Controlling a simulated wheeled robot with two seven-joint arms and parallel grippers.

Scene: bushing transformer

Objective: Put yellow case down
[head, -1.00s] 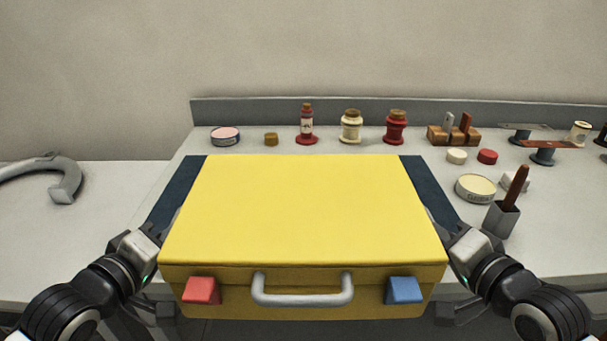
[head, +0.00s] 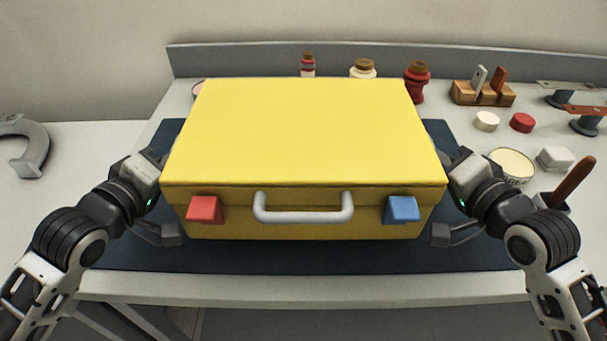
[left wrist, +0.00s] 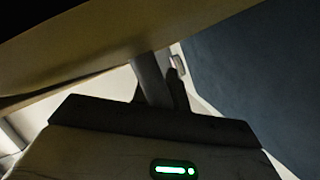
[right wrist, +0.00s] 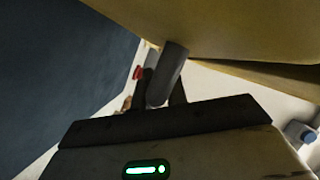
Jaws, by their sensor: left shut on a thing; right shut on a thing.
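The yellow case (head: 300,130) is level and closed, its grey front handle (head: 303,208) facing me between a red latch (head: 205,209) and a blue latch (head: 401,209). It is over the dark blue mat (head: 300,258), whose edges show around it; I cannot tell whether its underside touches the mat. My left gripper (left wrist: 160,90) is shut on a grey grip (left wrist: 150,78) at the case's left side. My right gripper (right wrist: 160,88) is shut on a matching grip (right wrist: 168,72) at the right side. The case hides both fingertips in the head view.
Bottles, among them a red one (head: 417,83), stand behind the case. A wooden block (head: 483,94), a round tin (head: 512,165) and a grey holder with a brown handle (head: 572,182) are to the right. A grey hook-shaped thing (head: 35,145) lies far left.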

